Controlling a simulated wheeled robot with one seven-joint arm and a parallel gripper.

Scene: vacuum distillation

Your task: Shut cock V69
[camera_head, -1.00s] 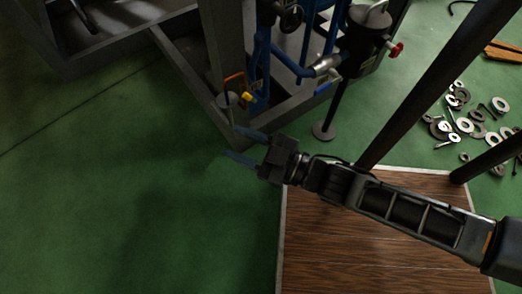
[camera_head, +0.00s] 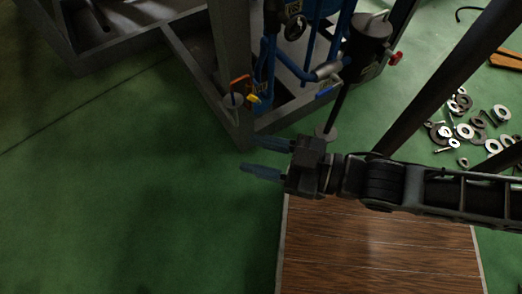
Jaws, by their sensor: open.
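My gripper (camera_head: 248,154) is open and empty, its two bluish fingers pointing left over the green floor. It is in front of and below the rig's pipes in the picture. I cannot tell which cock is V69, as no such tag is readable. Small handles show on the blue pipework (camera_head: 267,70): an orange lever (camera_head: 239,80), a yellow handle (camera_head: 252,98), a blue lever (camera_head: 327,90) and a black handwheel (camera_head: 295,27). A red knob (camera_head: 396,58) is at the right by the dark vessel (camera_head: 370,35). The gripper appears apart from all of them.
A grey metal frame (camera_head: 232,50) surrounds the pipework. A brown wooden board (camera_head: 380,250) lies below my arm. Loose washers and bolts (camera_head: 465,130) lie on the floor at the right. The green floor at the left is clear.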

